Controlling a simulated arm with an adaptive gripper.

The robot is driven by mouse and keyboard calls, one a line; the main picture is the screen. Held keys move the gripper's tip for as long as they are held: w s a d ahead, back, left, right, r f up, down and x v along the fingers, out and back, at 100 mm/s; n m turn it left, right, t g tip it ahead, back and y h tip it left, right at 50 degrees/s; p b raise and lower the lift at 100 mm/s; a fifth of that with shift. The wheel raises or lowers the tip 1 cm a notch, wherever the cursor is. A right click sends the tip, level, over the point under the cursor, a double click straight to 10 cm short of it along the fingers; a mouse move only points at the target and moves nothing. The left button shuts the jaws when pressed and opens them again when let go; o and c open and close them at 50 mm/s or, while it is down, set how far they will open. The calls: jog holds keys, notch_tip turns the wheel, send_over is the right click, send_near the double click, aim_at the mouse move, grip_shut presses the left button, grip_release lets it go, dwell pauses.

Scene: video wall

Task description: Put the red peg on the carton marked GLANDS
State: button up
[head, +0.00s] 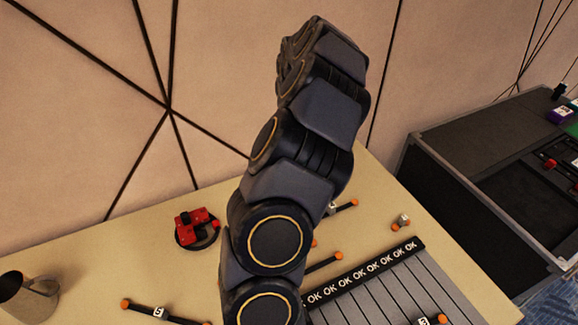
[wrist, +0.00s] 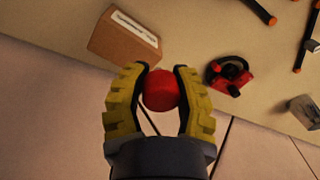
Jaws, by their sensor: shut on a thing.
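The red peg (wrist: 160,90) shows end-on as a red round shape in the wrist view. My gripper (wrist: 160,80) is shut on it, with a yellow ribbed finger on each side. A brown carton (wrist: 122,38) with a white label lies just beyond the fingertips, up and left of the peg; its label is too blurred to read. The peg appears apart from the carton; its height above the table is unclear. In the head view my arm fills the middle, and the gripper, peg and carton do not show.
A red and black device (head: 196,229) sits on the pale table (head: 130,268), also in the wrist view (wrist: 228,74). A metal cup (head: 30,297) stands at left. Orange-ended black rods (head: 160,312) and a grey slatted panel marked OK (head: 375,295) lie in front. A black case (head: 480,170) stands right.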

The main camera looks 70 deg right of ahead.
jog(key=d+f, duration=0.2)
jog(key=w+d+f, duration=0.1)
jog(key=d+f, duration=0.1)
jog(key=w+d+f, duration=0.1)
jog(key=d+f, duration=0.1)
jog(key=shift+w+d+f, duration=0.1)
jog(key=shift+d+f, duration=0.15)
jog(key=shift+f, duration=0.1)
jog(key=shift+d+f, duration=0.1)
jog(key=shift+f, duration=1.5)
jog(key=shift+f, duration=0.1)
jog(key=o, duration=0.9)
jog(key=shift+f, duration=0.1)
jog(key=shift+o, duration=0.2)
